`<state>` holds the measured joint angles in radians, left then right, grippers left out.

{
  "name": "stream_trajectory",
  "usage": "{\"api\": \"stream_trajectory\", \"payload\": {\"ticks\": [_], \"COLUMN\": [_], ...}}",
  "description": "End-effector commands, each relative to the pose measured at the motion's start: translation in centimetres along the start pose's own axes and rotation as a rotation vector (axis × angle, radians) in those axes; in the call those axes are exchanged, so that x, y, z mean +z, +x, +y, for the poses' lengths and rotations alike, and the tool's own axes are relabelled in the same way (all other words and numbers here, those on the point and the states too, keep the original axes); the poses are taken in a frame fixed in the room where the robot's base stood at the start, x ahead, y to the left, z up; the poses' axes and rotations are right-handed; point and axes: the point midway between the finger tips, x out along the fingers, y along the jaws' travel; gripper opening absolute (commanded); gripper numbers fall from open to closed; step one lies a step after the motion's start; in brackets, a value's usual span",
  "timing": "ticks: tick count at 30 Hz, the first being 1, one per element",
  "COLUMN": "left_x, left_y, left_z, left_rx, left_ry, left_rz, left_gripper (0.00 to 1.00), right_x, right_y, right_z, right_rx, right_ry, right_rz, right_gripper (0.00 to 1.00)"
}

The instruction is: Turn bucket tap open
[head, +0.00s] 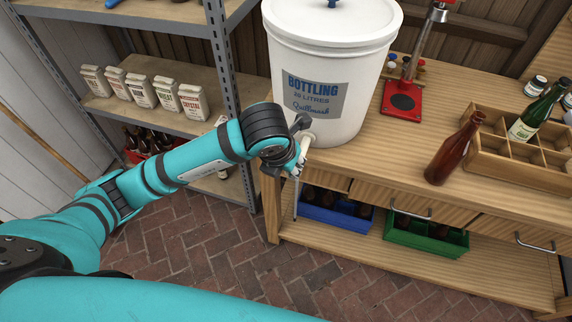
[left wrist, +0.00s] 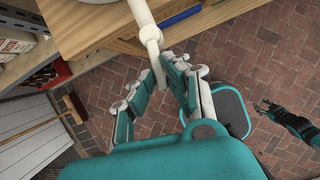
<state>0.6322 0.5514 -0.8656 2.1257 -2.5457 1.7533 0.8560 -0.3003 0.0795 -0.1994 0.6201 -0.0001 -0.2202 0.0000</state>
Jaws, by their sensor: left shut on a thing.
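The white bottling bucket (head: 345,110) stands upright at the left end of the wooden bench. Its pale tap (head: 307,141) sticks out low on the bucket's front left side. My left gripper (head: 298,163) is at the tap, and my wrist partly hides it. In the left wrist view, the tap (left wrist: 149,36) runs down to the fingers of my left gripper (left wrist: 152,82), which are shut on it. Whether the tap is open cannot be told. My right gripper (left wrist: 270,107) shows small at the right of the left wrist view, away from the bucket; its jaw state is unclear.
A brown bottle (head: 455,150) stands on the bench beside a wooden crate (head: 485,165) with a green bottle (head: 538,112). A red bench capper (head: 403,100) stands behind. Blue (head: 335,217) and green (head: 425,242) crates sit below. A shelf (head: 190,118) holds paper bags at left.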

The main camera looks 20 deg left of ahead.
Motion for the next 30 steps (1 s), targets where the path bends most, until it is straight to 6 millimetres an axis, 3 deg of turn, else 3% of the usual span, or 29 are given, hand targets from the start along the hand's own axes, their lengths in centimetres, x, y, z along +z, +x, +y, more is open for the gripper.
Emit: {"api": "stream_trajectory", "payload": {"ticks": [16, 17, 22, 30], "left_x": [0.12, 0.12, 0.08, 0.05], "left_y": [-0.09, -0.09, -0.06, -0.13], "left_z": [-0.12, -0.12, -0.12, -0.13], "left_rx": [0.010, 0.010, 0.009, 0.009], "left_ry": [-0.025, -0.025, -0.024, -0.024], "left_rz": [-0.002, -0.002, -0.002, -0.001], "left_gripper": [0.00, 0.13, 0.35, 0.35], "right_x": [-0.03, -0.03, -0.04, -0.02], "right_y": [0.15, 0.15, 0.15, 0.17], "right_z": [-0.12, -0.12, -0.11, 0.27], "right_rx": [-0.001, -0.001, -0.001, 0.003], "right_ry": [0.000, 0.000, 0.000, -0.003], "right_rz": [0.001, 0.001, 0.001, 0.000], "right_gripper": [0.40, 0.40, 0.40, 0.40]}}
